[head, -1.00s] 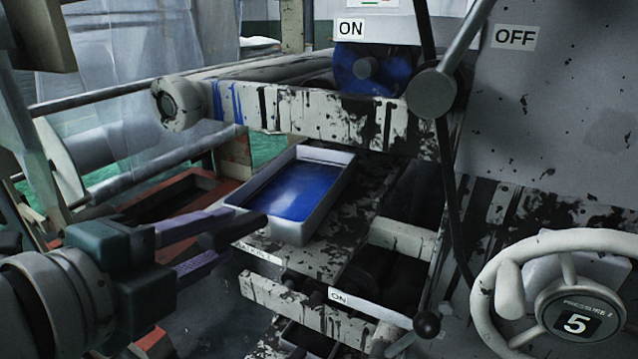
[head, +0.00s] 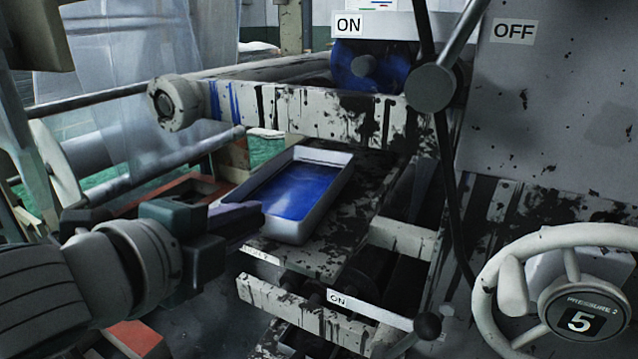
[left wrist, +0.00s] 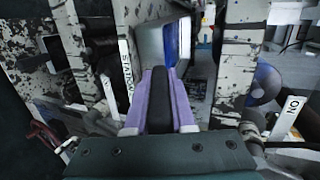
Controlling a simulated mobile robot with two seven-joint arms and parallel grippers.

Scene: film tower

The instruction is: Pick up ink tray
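The ink tray (head: 333,185) is a white rectangular pan with blue ink in it. It rests on a paint-stained shelf (head: 350,215) of the press, below the roller frame. My left gripper (head: 258,215) has purple fingers, and their tips are at the tray's near left wall. I cannot tell whether they touch it. In the left wrist view the tray (left wrist: 150,45) stands just beyond the fingertips (left wrist: 159,72), with a dark strip between the purple fingers. Whether they are shut is unclear. My right gripper is not in view.
The stained roller frame (head: 290,112) runs behind and above the tray. A lever with a round grey hub (head: 432,88) hangs to the right. A white handwheel (head: 500,250) is at the lower right. A long roller bar (head: 185,155) lies left of the tray.

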